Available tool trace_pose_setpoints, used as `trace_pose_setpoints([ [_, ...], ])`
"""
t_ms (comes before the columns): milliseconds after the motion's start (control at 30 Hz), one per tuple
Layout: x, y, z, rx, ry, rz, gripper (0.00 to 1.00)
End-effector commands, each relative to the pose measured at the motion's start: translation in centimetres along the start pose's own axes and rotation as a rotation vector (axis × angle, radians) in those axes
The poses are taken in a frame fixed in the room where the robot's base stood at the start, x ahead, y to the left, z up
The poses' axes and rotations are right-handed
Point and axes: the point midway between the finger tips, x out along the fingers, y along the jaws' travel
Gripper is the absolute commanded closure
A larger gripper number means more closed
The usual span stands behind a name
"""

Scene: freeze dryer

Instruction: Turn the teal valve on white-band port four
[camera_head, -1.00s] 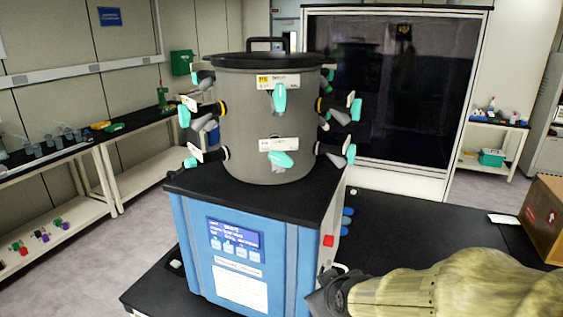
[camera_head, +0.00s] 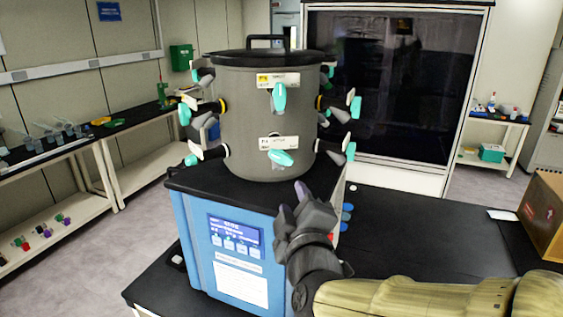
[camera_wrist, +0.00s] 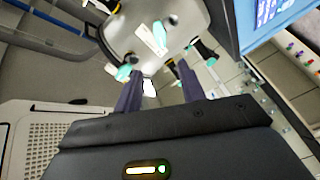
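The grey drum (camera_head: 240,120) of the freeze dryer carries several ports with teal valves. On its lower front, a teal valve (camera_head: 282,158) lies slanted under a white label (camera_head: 279,142); the label's small print looks like it ends in 4, but I cannot read it surely. An upright teal valve (camera_head: 279,97) sits above it, under a label with a yellow patch. My gripper (camera_head: 290,194) is below and slightly right of the lower valve, apart from it. In the wrist view my gripper (camera_wrist: 160,90) has its fingers apart and empty, with teal valves (camera_wrist: 124,73) beyond them.
The drum stands on a blue base unit (camera_head: 190,240) with a black top. More teal-handled ports stick out on both sides, such as the right one (camera_head: 355,105). A black table (camera_head: 410,225) extends right, mostly clear, with a cardboard box (camera_head: 545,215) at its edge.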

Motion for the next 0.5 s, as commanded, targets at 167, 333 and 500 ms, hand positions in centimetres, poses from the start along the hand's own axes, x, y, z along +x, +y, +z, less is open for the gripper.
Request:
trace_pose_setpoints([
  [167,1.2,0.0,0.0,0.000,-0.001,-0.002,0.60],
  [333,3.5,0.0,-0.1,-0.002,-0.001,-0.002,0.60],
  [500,5.9,0.0,0.0,-0.003,-0.001,-0.002,0.60],
])
